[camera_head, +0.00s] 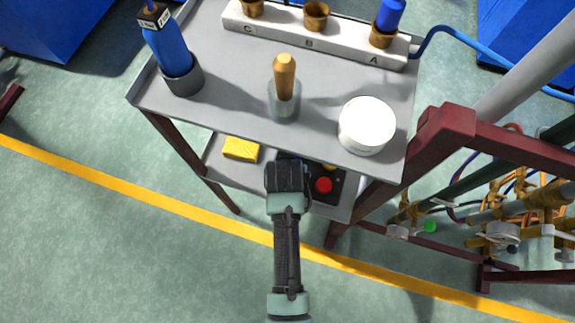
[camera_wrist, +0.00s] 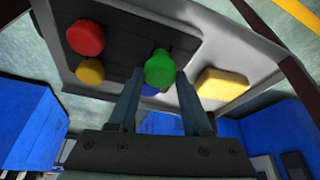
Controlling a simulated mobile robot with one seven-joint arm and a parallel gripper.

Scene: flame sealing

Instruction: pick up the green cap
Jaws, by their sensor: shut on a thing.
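The green cap (camera_wrist: 159,66) is between the two fingertips of my gripper (camera_wrist: 159,75) in the wrist view, and the fingers are closed on its sides. In the head view my gripper (camera_head: 288,178) is over the front of the cart's lower shelf, and it hides the green cap. A blue cap (camera_wrist: 149,91) shows partly behind the green cap. A red cap (camera_wrist: 85,37) and a yellow cap (camera_wrist: 89,70) stand on the dark mat (camera_wrist: 125,48) to the left. The red cap also shows in the head view (camera_head: 324,185).
A yellow block (camera_head: 240,149) lies on the lower shelf, left of my gripper. The upper shelf (camera_head: 225,108) overhangs behind it, holding a glass with a wooden-topped piece (camera_head: 285,78), a white round container (camera_head: 367,125) and a blue torch (camera_head: 168,50). Red frame and pipes stand right.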

